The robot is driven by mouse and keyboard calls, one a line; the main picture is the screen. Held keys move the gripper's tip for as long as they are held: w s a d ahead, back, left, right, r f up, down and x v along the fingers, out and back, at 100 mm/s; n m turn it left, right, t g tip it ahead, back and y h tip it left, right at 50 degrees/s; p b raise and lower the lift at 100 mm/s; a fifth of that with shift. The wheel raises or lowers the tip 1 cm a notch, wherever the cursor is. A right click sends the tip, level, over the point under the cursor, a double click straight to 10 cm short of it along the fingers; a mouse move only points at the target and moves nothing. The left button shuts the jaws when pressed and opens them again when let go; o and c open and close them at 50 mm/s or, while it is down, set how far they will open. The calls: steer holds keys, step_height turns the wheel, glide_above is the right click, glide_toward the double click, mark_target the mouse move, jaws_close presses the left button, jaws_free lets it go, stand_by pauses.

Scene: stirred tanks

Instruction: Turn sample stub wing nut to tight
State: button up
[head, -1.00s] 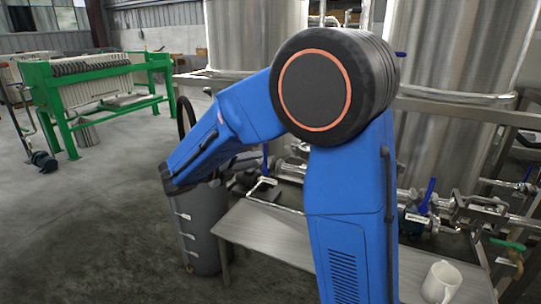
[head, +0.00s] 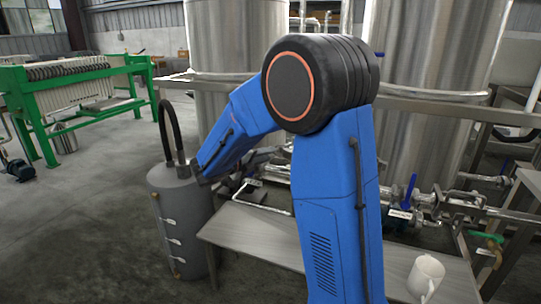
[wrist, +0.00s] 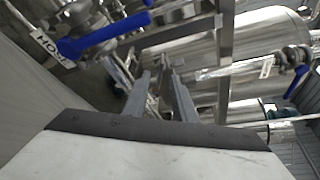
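My gripper (wrist: 161,85) shows in the wrist view with its two grey fingers apart and nothing visible held between them. I cannot make out a wing nut or the sample stub for certain in either view. Beyond the fingers are steel frame bars and pipework. A blue lever (wrist: 112,34) with a white tag (wrist: 50,47) is at the upper left of the wrist view, nearer than a second blue lever (wrist: 299,78) at the right.
Steel tanks (head: 425,60) stand behind a metal frame. A bench (head: 262,235) with a white mug (head: 426,274) is in front. A grey cylinder (head: 183,225) with a black hose stands left. A blue-handled valve (head: 408,192) and a green handle (head: 488,237) are right. Open floor lies left.

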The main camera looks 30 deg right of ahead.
steer(key=shift+x, duration=1.35)
jaws_close()
steer(key=m+t+y, duration=0.1)
steer(key=m, duration=0.2)
steer(key=m+t+y, duration=0.1)
steer(key=m+y, duration=0.1)
steer(key=m+t+y, duration=0.1)
steer(key=m, duration=0.2)
steer(key=shift+s+d+r+m, duration=0.25)
steer(key=shift+s+m, duration=0.05)
steer(key=shift+s, duration=0.05)
